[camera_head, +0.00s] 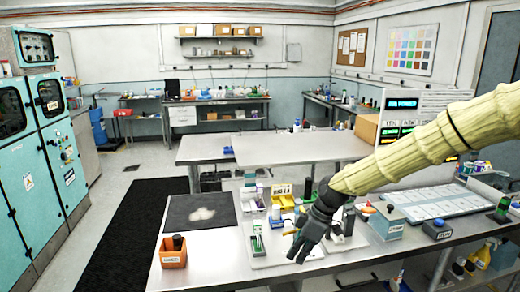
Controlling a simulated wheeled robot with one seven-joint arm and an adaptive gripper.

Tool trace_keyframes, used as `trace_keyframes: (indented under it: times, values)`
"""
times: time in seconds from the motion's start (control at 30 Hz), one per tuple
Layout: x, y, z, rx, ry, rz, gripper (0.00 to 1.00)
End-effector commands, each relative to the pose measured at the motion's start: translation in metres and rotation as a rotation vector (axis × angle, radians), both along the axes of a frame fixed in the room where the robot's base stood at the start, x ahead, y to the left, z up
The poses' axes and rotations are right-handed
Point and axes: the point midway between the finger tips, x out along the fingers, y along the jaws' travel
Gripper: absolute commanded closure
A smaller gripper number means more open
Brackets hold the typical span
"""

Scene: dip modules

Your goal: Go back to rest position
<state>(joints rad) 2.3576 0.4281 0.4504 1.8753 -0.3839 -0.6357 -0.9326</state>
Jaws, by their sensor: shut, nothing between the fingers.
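My arm, in a pale yellow ribbed sleeve (430,145), reaches in from the right edge. It ends in my dark gripper (302,252), which points down and to the left over the front workbench (220,265). The gripper is shut and empty. It hangs over the area of small trays and modules near the middle of the bench. It hides part of the items behind it. I cannot tell how high its fingertips are above the bench.
Around the gripper stand an orange box (173,252), a black mat (200,213) with a pale smudge, a yellow bin (282,195), a blue-grey box (386,222) and a white rack (435,203). Teal cabinets (55,150) stand left. Floor at left is open.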

Motion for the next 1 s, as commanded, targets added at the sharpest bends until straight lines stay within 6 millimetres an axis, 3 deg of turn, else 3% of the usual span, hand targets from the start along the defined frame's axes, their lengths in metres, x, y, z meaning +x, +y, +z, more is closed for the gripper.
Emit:
trace_keyframes:
  times: [0.03,0.27,0.47,0.6,0.8,1.0]
  values:
    - [-0.01,0.003,-0.025,-0.002,0.025,-0.029,1.0]
    - [-0.066,0.01,-0.14,-0.01,0.138,-0.268,1.0]
    - [-0.135,0.003,-0.233,-0.047,0.228,-0.51,1.0]
    - [-0.192,-0.011,-0.29,-0.091,0.278,-0.689,1.0]
    - [-0.282,-0.045,-0.353,-0.181,0.312,-0.954,1.0]
    - [-0.363,-0.086,-0.384,-0.274,0.291,-1.185,1.0]
